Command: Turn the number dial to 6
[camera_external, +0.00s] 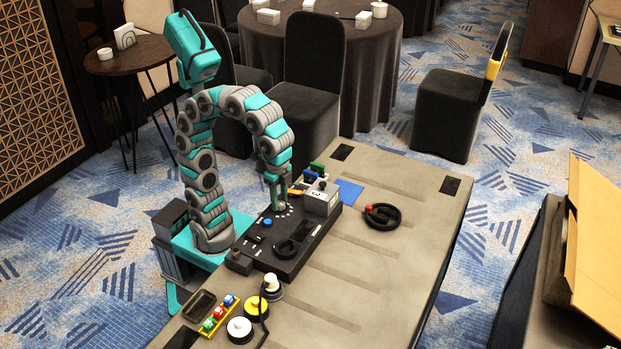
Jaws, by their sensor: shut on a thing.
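A black control panel (283,262) lies on the grey table. The number dial (281,210) is at the panel's far end, with pale marks around it. My gripper (275,204) points down over the dial and is shut on it. The fingers hide most of the dial. The number it points to is too small to read.
The panel also carries a blue button (267,222) and a black round knob (286,249). A grey box (321,198) stands right beside the dial. A black ring-shaped wheel (382,216) lies farther right. White and yellow round pieces (257,306) are at the near end.

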